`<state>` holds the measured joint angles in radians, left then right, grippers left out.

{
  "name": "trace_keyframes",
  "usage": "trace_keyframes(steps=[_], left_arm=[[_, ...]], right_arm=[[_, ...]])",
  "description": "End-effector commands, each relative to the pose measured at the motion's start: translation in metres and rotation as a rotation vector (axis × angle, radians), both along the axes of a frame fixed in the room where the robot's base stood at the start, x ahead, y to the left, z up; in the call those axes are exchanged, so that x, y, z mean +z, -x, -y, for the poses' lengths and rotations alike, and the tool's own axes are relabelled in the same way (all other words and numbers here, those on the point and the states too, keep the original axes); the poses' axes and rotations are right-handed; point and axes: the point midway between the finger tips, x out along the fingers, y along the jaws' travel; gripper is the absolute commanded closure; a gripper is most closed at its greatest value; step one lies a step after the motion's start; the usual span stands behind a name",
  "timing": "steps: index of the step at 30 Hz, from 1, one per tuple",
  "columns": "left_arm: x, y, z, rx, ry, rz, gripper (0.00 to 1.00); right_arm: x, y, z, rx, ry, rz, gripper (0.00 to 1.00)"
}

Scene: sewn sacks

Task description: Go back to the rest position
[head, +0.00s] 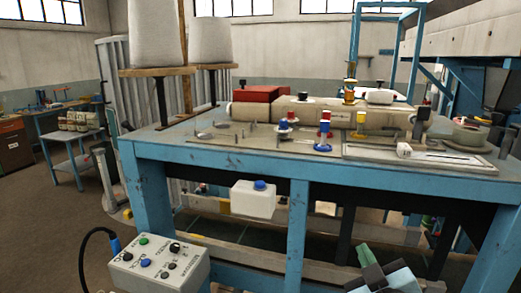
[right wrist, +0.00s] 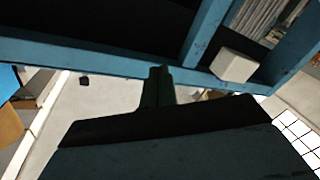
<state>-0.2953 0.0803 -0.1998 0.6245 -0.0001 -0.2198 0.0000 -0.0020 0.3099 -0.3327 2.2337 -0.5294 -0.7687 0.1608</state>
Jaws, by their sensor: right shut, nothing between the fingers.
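My right gripper (head: 372,262) shows at the bottom edge of the head view, right of centre, in front of the blue machine table (head: 330,178) and below its top. Its fingers are together and hold nothing. In the right wrist view the closed fingers (right wrist: 158,85) stand in the middle, with blue frame beams (right wrist: 100,57) beyond them. My left gripper is in neither view. No sack can be made out in these frames.
A white control box (head: 158,262) with coloured buttons stands at the lower left. A white box with a blue knob (head: 253,200) hangs under the table's front edge. Machine parts and thread guides (head: 323,130) cover the top. Floor at the left (head: 50,215) is open.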

Motion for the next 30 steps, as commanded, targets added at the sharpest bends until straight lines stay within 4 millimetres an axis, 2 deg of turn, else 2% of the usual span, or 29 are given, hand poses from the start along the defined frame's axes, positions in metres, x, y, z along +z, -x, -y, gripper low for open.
trace_keyframes(steps=[1,3,7,12,19,26,30], left_arm=[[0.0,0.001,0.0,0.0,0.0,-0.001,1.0],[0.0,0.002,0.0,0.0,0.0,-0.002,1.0],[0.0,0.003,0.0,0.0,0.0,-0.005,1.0],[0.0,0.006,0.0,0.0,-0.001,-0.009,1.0],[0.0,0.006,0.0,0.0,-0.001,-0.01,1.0],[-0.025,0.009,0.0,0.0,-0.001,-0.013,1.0],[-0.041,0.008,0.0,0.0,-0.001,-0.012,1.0]], right_arm=[[-0.035,0.02,0.008,-0.043,-0.061,-0.136,1.0],[-0.078,0.049,0.017,-0.095,-0.13,-0.321,1.0],[-0.139,0.109,0.023,-0.157,-0.224,-0.619,1.0],[-0.184,0.18,0.021,-0.193,-0.301,-0.911,1.0],[-0.213,0.266,0.012,-0.205,-0.371,-1.228,1.0],[-0.296,0.252,0.011,-0.207,-0.361,-1.25,1.0],[-0.356,0.249,0.01,-0.21,-0.358,-1.267,1.0]])
